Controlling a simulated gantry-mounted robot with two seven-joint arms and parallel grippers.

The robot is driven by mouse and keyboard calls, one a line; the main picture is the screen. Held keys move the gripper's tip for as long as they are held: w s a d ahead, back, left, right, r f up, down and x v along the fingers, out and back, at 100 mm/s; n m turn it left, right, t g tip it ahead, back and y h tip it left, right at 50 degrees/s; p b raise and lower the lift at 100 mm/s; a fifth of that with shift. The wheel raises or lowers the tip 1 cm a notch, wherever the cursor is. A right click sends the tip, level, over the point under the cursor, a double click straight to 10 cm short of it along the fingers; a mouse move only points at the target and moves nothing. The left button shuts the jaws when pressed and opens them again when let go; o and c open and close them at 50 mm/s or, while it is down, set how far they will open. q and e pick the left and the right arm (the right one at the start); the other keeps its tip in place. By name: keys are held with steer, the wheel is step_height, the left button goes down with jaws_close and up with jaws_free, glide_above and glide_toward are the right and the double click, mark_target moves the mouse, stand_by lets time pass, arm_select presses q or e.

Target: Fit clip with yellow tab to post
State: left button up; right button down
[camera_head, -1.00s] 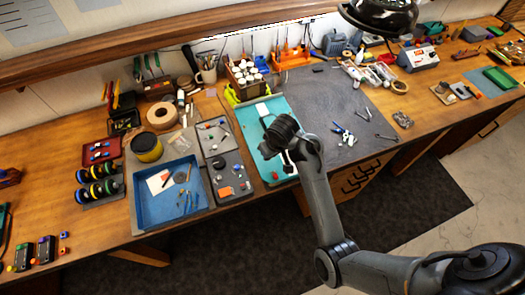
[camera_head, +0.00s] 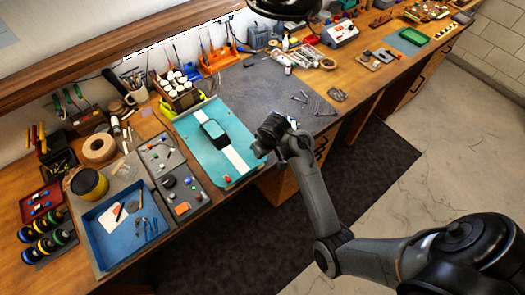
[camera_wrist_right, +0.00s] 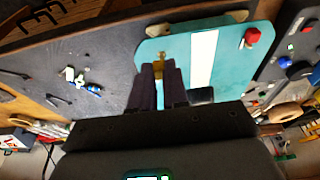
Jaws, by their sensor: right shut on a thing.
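The teal car body (camera_head: 205,115) with a white stripe and a dark window lies on the bench. My right gripper (camera_head: 262,147) is at its right edge in the head view, with the fingertips hard to make out. In the right wrist view, the gripper (camera_wrist_right: 161,72) is shut on a small yellow piece, the clip's yellow tab (camera_wrist_right: 159,66). It is over the teal body, beside the white stripe. The rest of the clip and the post under it are too small to tell, as is any contact between them. A red tab (camera_wrist_right: 252,36) sits near another corner of the body. My left gripper is out of view.
Grey parts trays (camera_head: 203,199) and a blue tray (camera_head: 103,240) stand left of the body. A dark mat (camera_head: 262,92) with several tools lies behind and right. A rack of white-capped bottles (camera_head: 176,88) stands behind the body.

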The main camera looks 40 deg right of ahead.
mark_target(260, 161)
steer(key=shift+f, duration=0.1)
steer(key=shift+s+b+x, duration=0.25)
steer(key=shift+b+x, duration=0.4)
steer(key=shift+x, duration=0.45)
steer(key=shift+s+b+x, duration=0.2)
steer(key=shift+b+x, duration=0.2)
steer(key=shift+x, duration=0.45)
steer(key=shift+s+b+x, duration=0.2)
steer(key=shift+b+x, duration=0.15)
steer(key=shift+x, duration=0.5)
steer(key=shift+s+f, duration=0.1)
steer(key=shift+w, duration=0.7)
steer(key=shift+w, duration=0.25)
steer(key=c, duration=1.1)
jaws_free()
